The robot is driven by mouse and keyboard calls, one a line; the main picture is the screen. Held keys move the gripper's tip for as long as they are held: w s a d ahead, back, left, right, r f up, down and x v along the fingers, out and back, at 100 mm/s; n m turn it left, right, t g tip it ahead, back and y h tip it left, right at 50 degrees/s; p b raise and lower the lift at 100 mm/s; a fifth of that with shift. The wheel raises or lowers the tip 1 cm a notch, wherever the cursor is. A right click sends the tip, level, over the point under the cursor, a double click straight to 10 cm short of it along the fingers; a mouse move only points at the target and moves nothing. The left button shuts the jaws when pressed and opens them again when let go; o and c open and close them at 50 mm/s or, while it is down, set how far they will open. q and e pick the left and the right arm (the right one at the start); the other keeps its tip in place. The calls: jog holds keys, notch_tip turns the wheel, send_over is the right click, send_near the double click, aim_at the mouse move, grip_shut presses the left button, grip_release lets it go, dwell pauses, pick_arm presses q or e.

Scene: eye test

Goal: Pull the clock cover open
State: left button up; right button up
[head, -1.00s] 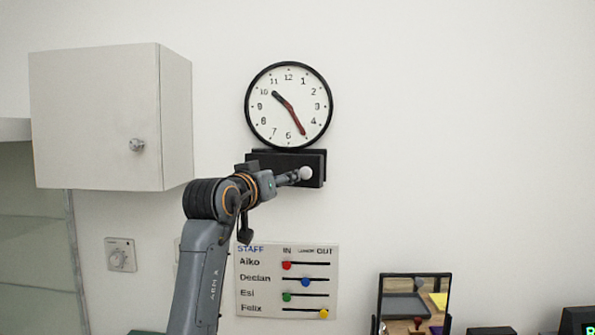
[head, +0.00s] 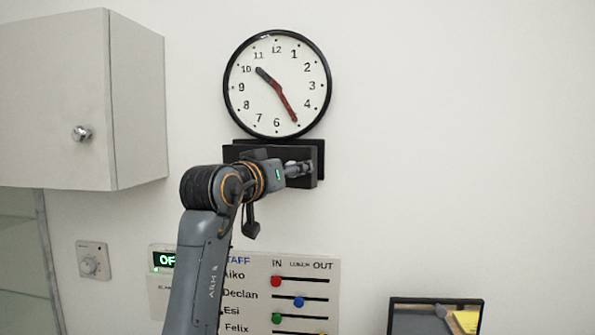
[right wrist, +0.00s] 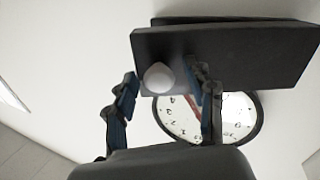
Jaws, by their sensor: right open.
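The round black-rimmed clock (head: 250,90) hangs on the wall. Just below it is a black box-like cover (head: 312,153), a front slab before a back plate. In the right wrist view the cover (right wrist: 235,55) fills the upper right and carries a round white knob (right wrist: 157,78). The clock (right wrist: 242,108) shows behind it. My right gripper (head: 300,168) reaches the cover's front from the lower left. In the right wrist view its two open fingers (right wrist: 162,80) stand either side of the knob; I cannot tell if they touch it. My left gripper is not in view.
A white wall cabinet (head: 55,95) with a round knob hangs at the left. A dial plate (head: 93,261) and a staff board (head: 322,268) with coloured sliders are lower on the wall. A black-framed panel (head: 393,320) stands at the lower right. The wall right of the clock is clear.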

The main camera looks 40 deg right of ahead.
jog(key=shift+a+r, duration=0.15)
jog(key=shift+s+a+r, duration=0.1)
jog(key=shift+s+a, duration=0.05)
jog(key=shift+a, duration=0.15)
jog(key=shift+c, duration=0.6)
jog(key=shift+d, duration=0.15)
grip_shut()
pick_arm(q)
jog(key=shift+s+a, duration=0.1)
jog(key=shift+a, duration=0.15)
